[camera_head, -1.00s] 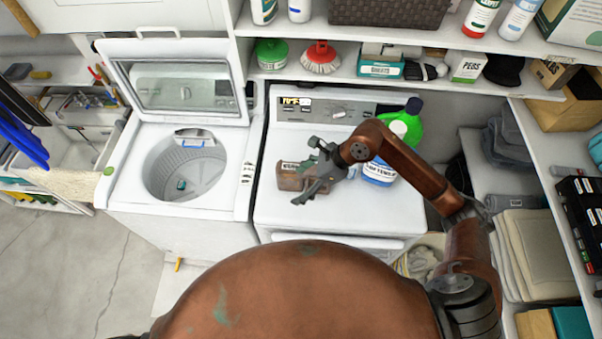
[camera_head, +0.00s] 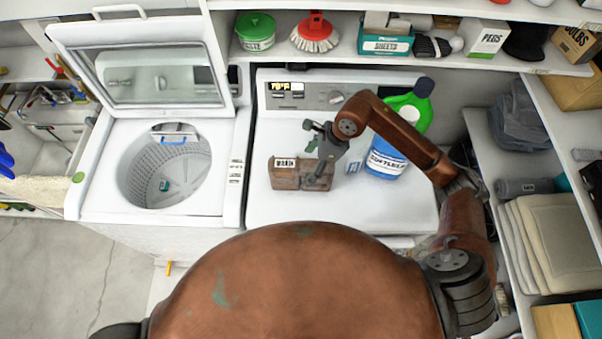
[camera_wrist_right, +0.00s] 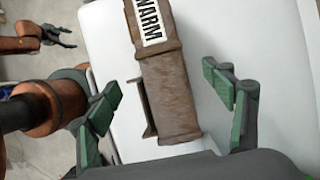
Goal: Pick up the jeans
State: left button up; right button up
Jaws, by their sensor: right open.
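I cannot clearly make out any jeans. Folded grey-blue cloth (camera_head: 518,122) lies on the right-hand shelf, but I cannot tell what it is. My right gripper (camera_head: 318,168) is open over the white dryer top, at a brown box labelled WARM (camera_head: 284,176). In the right wrist view the box (camera_wrist_right: 170,85) lies between the spread green-padded fingers (camera_wrist_right: 168,97), with gaps on both sides. My left gripper is outside the head view; it shows small at the top left of the wrist view (camera_wrist_right: 62,34), its fingers apart and empty.

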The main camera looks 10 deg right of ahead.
aim_at(302, 174)
jog(key=shift+a+f, duration=0.3)
jog(key=shift+f, duration=0.1)
jog(key=p+x, duration=0.1)
jog(key=x, duration=0.1)
jog(key=p+x, duration=0.1)
jog(key=x, duration=0.2)
jog(key=shift+s+f+p, duration=0.15)
jog(key=shift+s+p, duration=0.1)
jog(key=shift+p, duration=0.05)
jog(key=shift+w+a+f, duration=0.1)
jog(key=shift+a+f, duration=0.1)
jog(key=shift+f, duration=0.3)
jog(key=shift+c, duration=0.7)
jog(key=c, duration=1.6)
jog(key=shift+o, duration=0.2)
jog(key=shift+r, duration=0.1)
